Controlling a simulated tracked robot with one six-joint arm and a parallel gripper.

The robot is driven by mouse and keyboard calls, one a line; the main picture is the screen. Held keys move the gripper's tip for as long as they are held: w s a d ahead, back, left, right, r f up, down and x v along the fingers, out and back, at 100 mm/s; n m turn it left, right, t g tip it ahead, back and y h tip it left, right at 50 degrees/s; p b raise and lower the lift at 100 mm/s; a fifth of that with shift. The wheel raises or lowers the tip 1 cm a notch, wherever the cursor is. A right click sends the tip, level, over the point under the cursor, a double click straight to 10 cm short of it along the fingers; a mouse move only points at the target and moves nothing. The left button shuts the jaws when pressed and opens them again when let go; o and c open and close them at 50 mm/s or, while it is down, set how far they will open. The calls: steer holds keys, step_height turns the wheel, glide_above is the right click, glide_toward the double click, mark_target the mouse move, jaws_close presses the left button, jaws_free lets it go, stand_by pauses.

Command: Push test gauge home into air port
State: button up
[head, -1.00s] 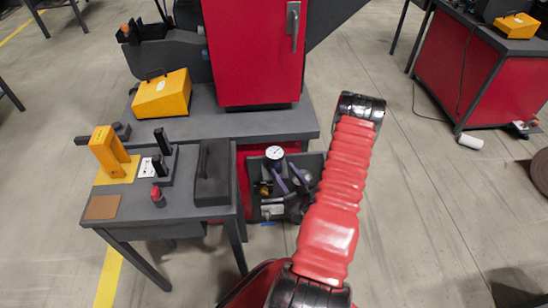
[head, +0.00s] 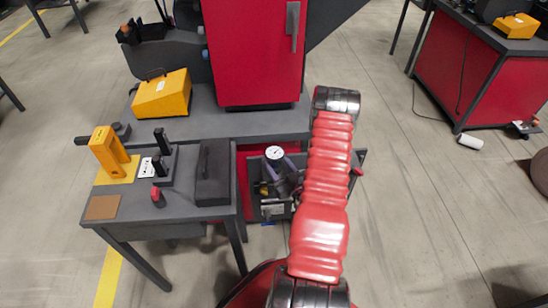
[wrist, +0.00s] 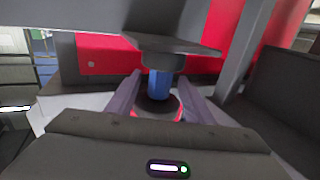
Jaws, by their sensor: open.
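A white-faced round test gauge (head: 273,153) shows in the head view at the dark panel beside the small table, dial up. My gripper (head: 288,172) is just below and right of it, partly hidden by my arm. In the wrist view my gripper (wrist: 160,80) has its two purple fingers spread apart. A blue cylinder (wrist: 159,84) under a dark collar stands between them in the picture, above a dark disc with a red rim (wrist: 160,108). I cannot tell whether the fingers touch the cylinder, or which part is the air port.
A small dark table (head: 188,208) stands left, with a yellow stand (head: 112,155), a black box (head: 214,172) and a red knob (head: 158,197). A dark plate (wrist: 160,40) overhangs the cylinder.

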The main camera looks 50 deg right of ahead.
steer(key=shift+w+d, duration=0.2)
steer(key=shift+w, duration=0.45)
steer(key=shift+c, duration=0.6)
jaws_close()
